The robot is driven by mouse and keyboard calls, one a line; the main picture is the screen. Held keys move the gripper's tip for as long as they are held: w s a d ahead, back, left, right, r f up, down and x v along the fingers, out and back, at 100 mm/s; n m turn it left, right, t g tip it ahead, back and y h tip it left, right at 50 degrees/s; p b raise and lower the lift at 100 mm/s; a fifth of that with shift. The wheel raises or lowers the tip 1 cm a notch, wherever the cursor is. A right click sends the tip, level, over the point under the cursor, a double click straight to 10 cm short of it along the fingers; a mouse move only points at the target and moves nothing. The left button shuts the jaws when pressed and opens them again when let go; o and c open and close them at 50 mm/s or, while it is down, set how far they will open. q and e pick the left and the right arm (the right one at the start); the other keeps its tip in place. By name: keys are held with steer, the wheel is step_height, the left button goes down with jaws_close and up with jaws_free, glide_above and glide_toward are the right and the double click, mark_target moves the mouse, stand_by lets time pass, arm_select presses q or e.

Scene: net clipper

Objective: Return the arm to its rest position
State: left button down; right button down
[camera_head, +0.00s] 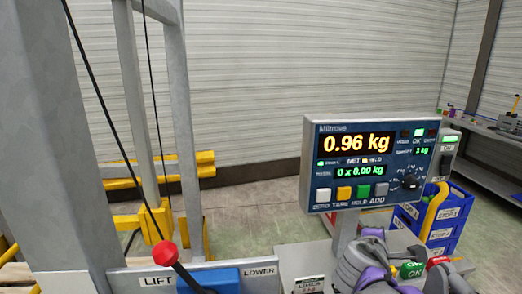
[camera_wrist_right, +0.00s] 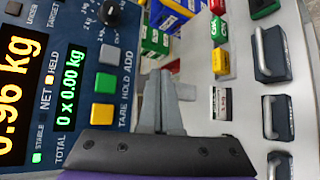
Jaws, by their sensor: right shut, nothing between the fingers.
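My right arm, grey and purple, rises at the bottom right of the head view, with the right gripper (camera_head: 372,240) in front of the scale display's post. In the right wrist view the gripper's two grey fingers (camera_wrist_right: 164,78) are together and hold nothing. They lie beside the scale display (camera_wrist_right: 95,60), apart from its buttons as far as I can tell. The scale display (camera_head: 372,165) reads 0.96 kg on top and 0 x 0.00 kg below. My left gripper is not in view.
A lever with a red knob (camera_head: 165,253) stands between LIFT and LOWER labels at the lower left. A grey steel frame (camera_head: 60,130) rises at the left. Blue crates (camera_head: 440,225) stand behind the display at right.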

steer(key=s+a+f+m+g+y+p, duration=0.1)
steer(key=s+a+f+m+y, duration=0.3)
steer(key=s+f, duration=0.7)
steer(key=s+a+f+m+g+y+p, duration=0.1)
steer(key=s+a+f+m+g+y, duration=0.3)
steer(key=s+a+f+m, duration=0.5)
steer(key=s+a+f+y, duration=0.1)
steer(key=s+f, duration=0.2)
steer(key=shift+f+m+p, duration=0.3)
steer(key=shift+s+d, duration=0.1)
